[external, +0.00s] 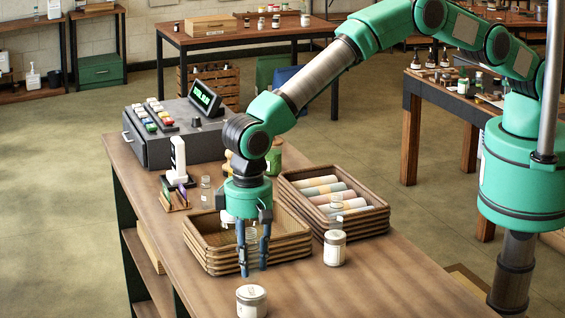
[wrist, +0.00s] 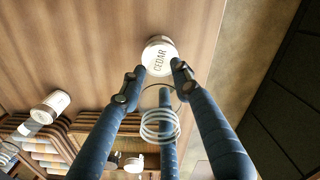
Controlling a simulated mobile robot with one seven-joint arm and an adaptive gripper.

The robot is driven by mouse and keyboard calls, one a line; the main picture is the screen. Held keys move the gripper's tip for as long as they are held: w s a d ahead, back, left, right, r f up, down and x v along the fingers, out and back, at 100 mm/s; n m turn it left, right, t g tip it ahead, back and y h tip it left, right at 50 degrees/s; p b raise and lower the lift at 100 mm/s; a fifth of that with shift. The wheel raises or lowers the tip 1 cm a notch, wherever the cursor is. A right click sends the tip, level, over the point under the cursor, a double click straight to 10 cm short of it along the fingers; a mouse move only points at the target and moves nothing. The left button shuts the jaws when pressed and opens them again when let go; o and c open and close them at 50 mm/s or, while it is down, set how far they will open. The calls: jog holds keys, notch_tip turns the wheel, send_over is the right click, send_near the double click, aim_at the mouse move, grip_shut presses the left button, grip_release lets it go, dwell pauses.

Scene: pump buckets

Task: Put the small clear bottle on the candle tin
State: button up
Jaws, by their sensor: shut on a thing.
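My gripper (external: 254,268) points down above the front of the wooden counter. It is shut on a small clear bottle (external: 252,233), which shows as clear rings between the fingers in the wrist view (wrist: 160,127). A white candle tin with a silver lid (external: 251,301) stands on the counter, lower and nearer the front edge than my fingertips. In the wrist view this tin (wrist: 159,57) reads CEDAR and lies just beyond the fingertips. The bottle is held apart from the tin. The fingers partly hide the bottle.
A second white tin (external: 334,248) stands at right, with clear glass at its top. Behind my gripper are an empty-looking wicker tray (external: 200,262) and a tray of rolled cloths (external: 372,225). A cash register (external: 172,135) stands behind. The counter right of the candle tin is clear.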

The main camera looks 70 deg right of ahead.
aim_at(249, 230)
jog(key=shift+f+p, duration=0.4)
jog(key=shift+f, duration=1.35)
jog(key=shift+f, duration=0.15)
jog(key=o, duration=1.2)
jog(key=shift+r, duration=0.2)
notch_tip(249, 230, up, 12)
jog(key=shift+b, duration=0.95)
